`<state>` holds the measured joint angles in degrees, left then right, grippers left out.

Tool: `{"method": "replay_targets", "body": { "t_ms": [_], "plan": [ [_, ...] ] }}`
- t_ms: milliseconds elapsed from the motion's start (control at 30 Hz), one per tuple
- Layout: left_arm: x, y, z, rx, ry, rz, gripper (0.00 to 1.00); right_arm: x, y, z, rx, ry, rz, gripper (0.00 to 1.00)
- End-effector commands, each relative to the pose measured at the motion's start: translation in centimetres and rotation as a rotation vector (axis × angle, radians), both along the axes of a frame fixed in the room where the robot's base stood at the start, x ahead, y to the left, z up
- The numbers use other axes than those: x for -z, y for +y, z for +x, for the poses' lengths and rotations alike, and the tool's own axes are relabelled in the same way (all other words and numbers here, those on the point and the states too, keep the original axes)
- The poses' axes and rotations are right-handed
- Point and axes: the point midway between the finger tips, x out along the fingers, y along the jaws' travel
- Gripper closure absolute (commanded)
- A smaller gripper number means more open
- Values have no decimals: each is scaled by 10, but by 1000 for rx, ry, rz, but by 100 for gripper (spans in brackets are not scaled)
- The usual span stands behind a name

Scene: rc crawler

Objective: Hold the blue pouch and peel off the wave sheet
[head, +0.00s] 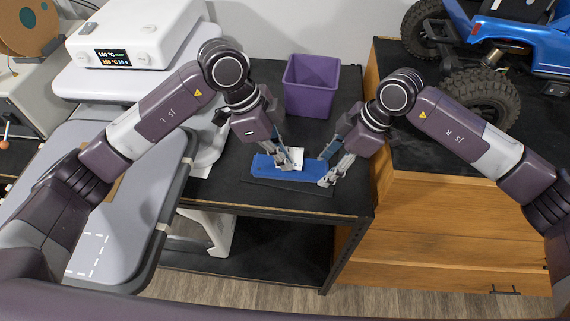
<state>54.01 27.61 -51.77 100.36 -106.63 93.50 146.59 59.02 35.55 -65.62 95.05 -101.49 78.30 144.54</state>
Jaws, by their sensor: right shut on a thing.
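The blue pouch (265,168) lies flat on a dark mat on the black table, in the middle of the head view. A small white patch (297,155) shows at its upper middle, partly hidden by my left fingers; I take it for the wave sheet. My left gripper (288,163) points down over the pouch beside this patch; whether its fingers are apart or closed on it is too small to tell. My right gripper (328,178) is shut on the right end of the blue pouch.
A purple bin (311,86) stands behind the pouch. A white machine with a display (126,57) and a grey board (125,190) are at the left. A wooden cabinet (450,206) with a blue crawler (520,36) is at the right. The table's front edge is close.

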Motion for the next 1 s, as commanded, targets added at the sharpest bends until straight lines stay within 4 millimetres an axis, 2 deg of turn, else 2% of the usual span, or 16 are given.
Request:
{"method": "replay_targets", "body": {
  "t_ms": [100, 300, 500, 1000],
  "plan": [
    [-27, 0, 1, 1, -6, -1, 100, 0, 0, 0, 0, 0, 0, 76],
    [-60, 0, 1, 1, -3, 0, 100, 0, 0, 0, 0, 0, 0, 76],
    [-78, 0, 0, 1, 0, 0, 100, 0, 0, 0, 0, 0, 1, 76],
    [-108, 0, 0, 0, -1, 0, 100, 0, 0, 0, 0, 0, 1, 76]
  ]
}}
